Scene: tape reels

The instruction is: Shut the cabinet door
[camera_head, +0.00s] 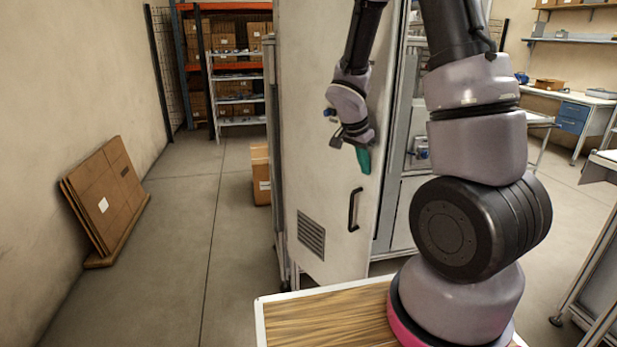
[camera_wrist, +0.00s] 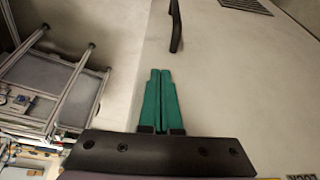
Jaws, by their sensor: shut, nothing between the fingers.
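The cabinet door (camera_head: 325,220) is a tall off-white panel in the middle of the head view. It has a black bar handle (camera_head: 354,209) near its right edge and a dark vent grille (camera_head: 311,235) low down. The door also fills much of the wrist view (camera_wrist: 225,90), with the handle (camera_wrist: 175,25) beyond the fingertips. My gripper (camera_head: 364,160) has green fingers, shut and empty, in front of the door's upper right part, above the handle. The fingers (camera_wrist: 160,72) lie together in the wrist view. I cannot tell whether they touch the door.
A cardboard box (camera_head: 261,174) stands on the floor left of the cabinet. Flattened cardboard (camera_head: 105,195) leans on the left wall. Shelves with boxes (camera_head: 228,70) stand at the back. A workbench (camera_head: 575,110) is at the right. The floor aisle on the left is clear.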

